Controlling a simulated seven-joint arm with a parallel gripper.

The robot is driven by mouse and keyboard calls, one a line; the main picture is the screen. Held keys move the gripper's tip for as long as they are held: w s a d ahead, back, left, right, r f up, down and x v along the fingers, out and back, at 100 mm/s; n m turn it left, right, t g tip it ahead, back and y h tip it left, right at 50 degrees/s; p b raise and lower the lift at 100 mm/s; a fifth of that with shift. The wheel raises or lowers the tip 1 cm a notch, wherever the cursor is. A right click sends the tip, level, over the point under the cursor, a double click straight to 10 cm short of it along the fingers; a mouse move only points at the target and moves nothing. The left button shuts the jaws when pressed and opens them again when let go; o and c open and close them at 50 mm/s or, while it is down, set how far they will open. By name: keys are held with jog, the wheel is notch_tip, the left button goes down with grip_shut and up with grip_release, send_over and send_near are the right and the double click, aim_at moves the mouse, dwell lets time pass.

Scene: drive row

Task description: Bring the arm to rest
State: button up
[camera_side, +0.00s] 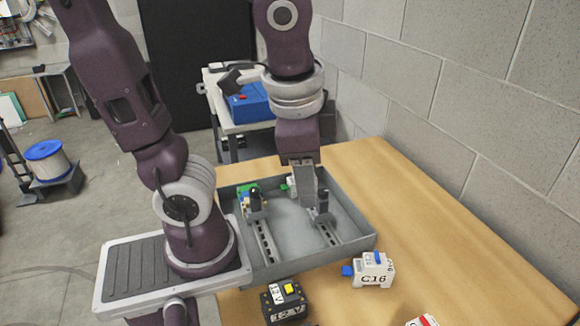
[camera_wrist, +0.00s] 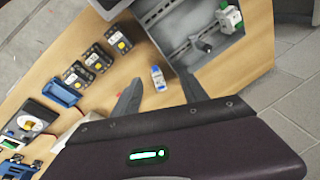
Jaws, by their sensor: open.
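My gripper (camera_side: 305,192) hangs over the grey tray (camera_side: 312,262) in the side view, pointing down. In the wrist view my gripper (camera_wrist: 158,80) has its two fingers well apart, with nothing held between them. A white C16 breaker (camera_side: 372,272) with a blue part lies on the table to the right of the tray's near corner. It also shows beyond the fingers in the wrist view (camera_wrist: 158,79). My arm is raised and bent over the tray.
The tray holds slotted rails (camera_side: 265,242) with upright black parts. A black module with a yellow button (camera_side: 285,302) stands in front; several similar modules (camera_wrist: 97,58) line up in the wrist view. A brick wall (camera_side: 460,90) stands at right. The table's right part is mostly clear.

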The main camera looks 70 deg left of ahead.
jog(key=s+n+t, duration=0.1)
jog(key=r+n+t+h, duration=0.1)
jog(key=n, duration=0.1)
jog(key=s+n+t, duration=0.1)
jog(key=shift+s+a+r+n+h, duration=0.25)
jog(key=shift+s+a+n+h, duration=0.05)
jog(key=shift+s+a, duration=0.1)
